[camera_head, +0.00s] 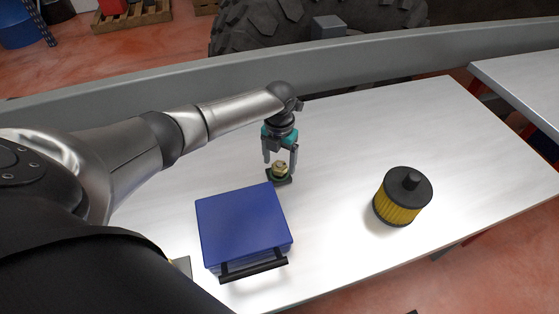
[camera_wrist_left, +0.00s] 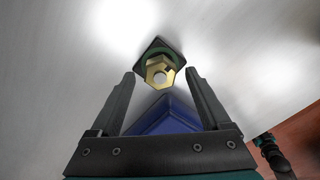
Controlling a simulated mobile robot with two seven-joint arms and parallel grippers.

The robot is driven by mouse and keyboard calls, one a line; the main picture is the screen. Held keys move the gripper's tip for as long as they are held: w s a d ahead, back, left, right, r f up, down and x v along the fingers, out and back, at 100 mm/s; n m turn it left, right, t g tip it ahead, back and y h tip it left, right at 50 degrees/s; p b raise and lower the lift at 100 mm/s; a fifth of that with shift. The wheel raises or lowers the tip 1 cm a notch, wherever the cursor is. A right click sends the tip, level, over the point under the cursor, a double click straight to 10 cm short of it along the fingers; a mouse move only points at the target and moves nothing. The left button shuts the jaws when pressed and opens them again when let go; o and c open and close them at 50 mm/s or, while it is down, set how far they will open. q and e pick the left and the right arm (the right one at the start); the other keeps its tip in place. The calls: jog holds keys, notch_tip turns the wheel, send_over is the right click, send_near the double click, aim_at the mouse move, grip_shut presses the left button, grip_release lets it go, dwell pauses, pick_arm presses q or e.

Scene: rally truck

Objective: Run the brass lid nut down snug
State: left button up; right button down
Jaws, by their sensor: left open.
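The brass lid nut (camera_head: 280,168) sits on a small dark base beside the far edge of the blue box (camera_head: 243,226). In the left wrist view the brass nut (camera_wrist_left: 159,72) shows its hexagon with a pale round centre, over a green ring and a dark square base. My left gripper (camera_head: 280,162) points down above the nut, fingers spread. In the left wrist view the open fingers (camera_wrist_left: 161,75) stand on either side of the nut, apart from it. I cannot tell how far down the nut is.
A yellow filter with a black cap (camera_head: 404,196) stands on the white tabletop (camera_head: 340,135) to the right. The blue box has a black handle (camera_head: 253,269) on its near side. A grey rail (camera_head: 180,85) runs behind the table. The middle of the tabletop is clear.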

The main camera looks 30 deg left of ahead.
aim_at(279, 165)
pick_arm(q)
notch_tip(279, 165, up, 14)
jog(key=p, duration=0.2)
jog(key=shift+r, duration=0.25)
dwell(0.4)
